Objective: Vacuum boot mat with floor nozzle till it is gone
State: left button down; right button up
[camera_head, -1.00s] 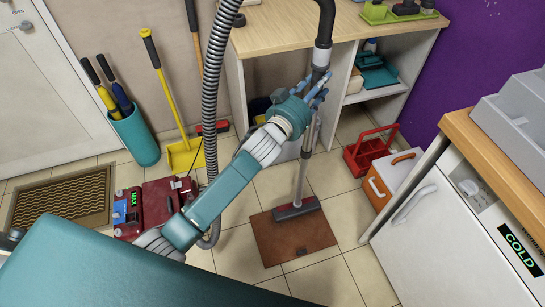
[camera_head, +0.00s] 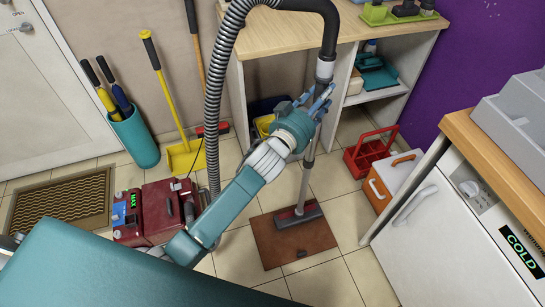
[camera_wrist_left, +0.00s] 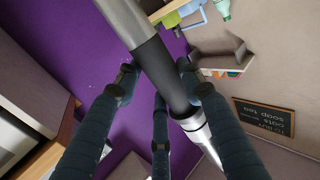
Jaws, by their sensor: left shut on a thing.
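The reddish-brown boot mat (camera_head: 268,245) lies flat on the tiled floor. The floor nozzle (camera_head: 298,215), dark and wide, rests on the mat's upper part, below a grey wand (camera_head: 306,180). A small dark spot (camera_head: 301,253) shows on the mat, below the nozzle. My left gripper (camera_head: 318,100) is shut around the upper wand, just below where the hose joins. In the left wrist view, my gripper's fingers (camera_wrist_left: 160,95) close around the wand's dark grip (camera_wrist_left: 163,75). My right gripper is not in view.
The ribbed hose (camera_head: 221,75) arches from the red vacuum (camera_head: 155,210) at left. A patterned doormat (camera_head: 62,200) lies farther left. A red caddy (camera_head: 370,150) and orange-and-white cooler (camera_head: 390,180) stand right of the mat, beside a white cabinet (camera_head: 420,240). Tiles before the mat are clear.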

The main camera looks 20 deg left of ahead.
pick_arm(q)
jog(key=s+d+p, duration=0.1)
jog(key=s+d, duration=0.4)
jog(key=s, duration=0.3)
jog(key=shift+d+r, duration=0.25)
jog(key=shift+d, duration=0.05)
dwell(0.6)
jog(key=shift+s+a+p, duration=0.1)
jog(key=shift+a+p, duration=0.05)
jog(key=shift+p, duration=0.2)
jog(key=s+a+p, duration=0.4)
jog(key=s+a, duration=0.1)
jog(key=a, duration=0.3)
jog(key=shift+s, duration=0.25)
dwell(0.5)
jog(key=shift+a, duration=0.1)
